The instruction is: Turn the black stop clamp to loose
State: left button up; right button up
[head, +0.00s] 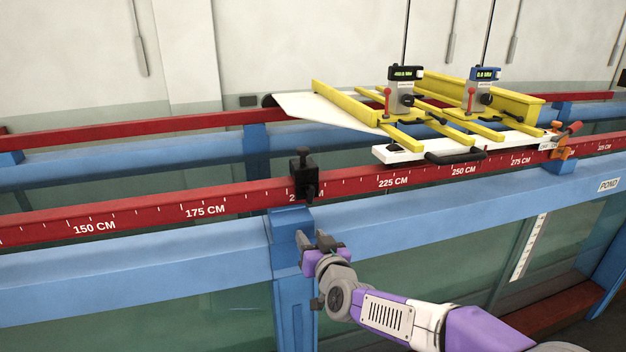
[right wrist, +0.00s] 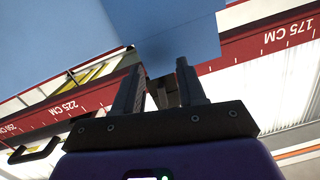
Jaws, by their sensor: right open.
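The black stop clamp (head: 304,172) sits upright on the red scale rail (head: 345,183), over the 200 cm mark, with a dark knob or lever on its front. My right gripper (head: 314,240) is below the clamp, in front of the blue post, apart from the clamp, and empty. In the right wrist view its two fingers (right wrist: 160,82) stand apart; a dark shape between them seems to be part of the clamp, largely hidden. Whether the clamp is tight or loose cannot be told. My left gripper is not in view.
A blue beam (head: 130,277) runs along the front below the rail, with a blue post block (head: 291,226) under the clamp. A yellow-framed carriage (head: 440,110) with two gauges stands to the right. An orange clamp (head: 560,145) sits farther right on the rail.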

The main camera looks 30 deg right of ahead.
jog(key=t, duration=0.1)
send_near(312, 197)
jog(key=w, duration=0.2)
jog(key=h, duration=0.1)
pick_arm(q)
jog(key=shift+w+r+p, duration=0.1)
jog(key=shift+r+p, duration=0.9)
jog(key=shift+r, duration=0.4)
pick_arm(e)
jog(key=shift+x, duration=3.75)
jog(key=shift+a+f+m, duration=0.1)
jog(key=shift+m, duration=0.2)
jog(key=shift+c, duration=0.4)
grip_shut()
